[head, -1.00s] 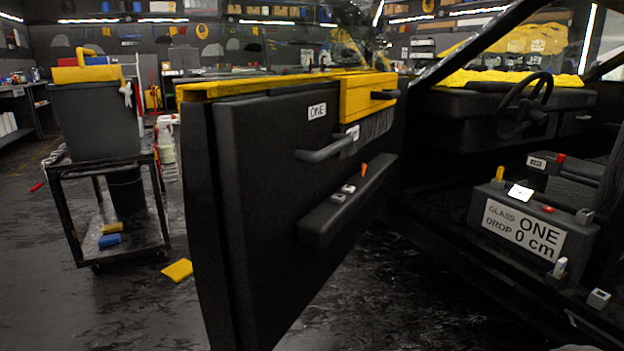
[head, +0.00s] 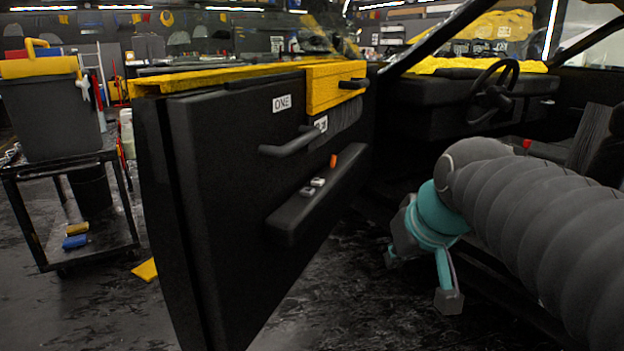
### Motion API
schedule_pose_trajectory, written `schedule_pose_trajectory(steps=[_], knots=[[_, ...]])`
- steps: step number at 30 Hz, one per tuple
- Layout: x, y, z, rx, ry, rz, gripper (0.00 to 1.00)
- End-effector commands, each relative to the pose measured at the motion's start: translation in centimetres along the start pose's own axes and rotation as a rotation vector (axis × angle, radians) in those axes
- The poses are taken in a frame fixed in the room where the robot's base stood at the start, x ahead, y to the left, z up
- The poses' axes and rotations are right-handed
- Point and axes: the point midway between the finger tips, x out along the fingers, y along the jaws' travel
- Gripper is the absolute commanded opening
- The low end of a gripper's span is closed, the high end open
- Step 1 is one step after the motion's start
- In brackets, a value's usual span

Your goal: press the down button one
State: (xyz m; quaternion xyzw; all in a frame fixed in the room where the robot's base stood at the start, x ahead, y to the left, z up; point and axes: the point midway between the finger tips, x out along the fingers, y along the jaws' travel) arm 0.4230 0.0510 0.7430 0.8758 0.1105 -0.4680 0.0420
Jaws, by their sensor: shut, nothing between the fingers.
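The open car door (head: 230,170) carries a white label reading ONE (head: 282,103). Its armrest ledge (head: 290,215) holds two small grey-white switches, a nearer one (head: 306,191) and a farther one (head: 317,182), with an orange piece (head: 333,160) beyond them. I cannot read which switch is the down button. My gripper (head: 448,298), grey and teal, is shut and empty. It hangs to the right of the door, pointing down, apart from the switches. The display box reading "GLASS ONE DROP 0 cm" a second ago is hidden behind my arm.
A door handle (head: 292,140) sticks out above the switches. A black cart (head: 70,210) with a bucket (head: 45,115) stands left. Floor shows between door and gripper.

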Motion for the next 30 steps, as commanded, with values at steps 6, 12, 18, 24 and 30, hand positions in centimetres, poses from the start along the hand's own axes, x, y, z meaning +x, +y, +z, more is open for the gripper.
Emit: schedule_pose_trajectory(steps=[6,12,18,24,30], knots=[[0.0,-2.6,-12.9,-0.144,0.081,-0.105,0.0],[0.6,-5.0,-20.6,-0.245,0.149,-0.174,0.0],[0.9,-6.2,-23.8,-0.293,0.182,-0.204,0.0],[1.0,-6.3,-24.0,-0.298,0.185,-0.207,0.0],[1.1,-6.3,-24.0,-0.297,0.185,-0.207,0.0]])
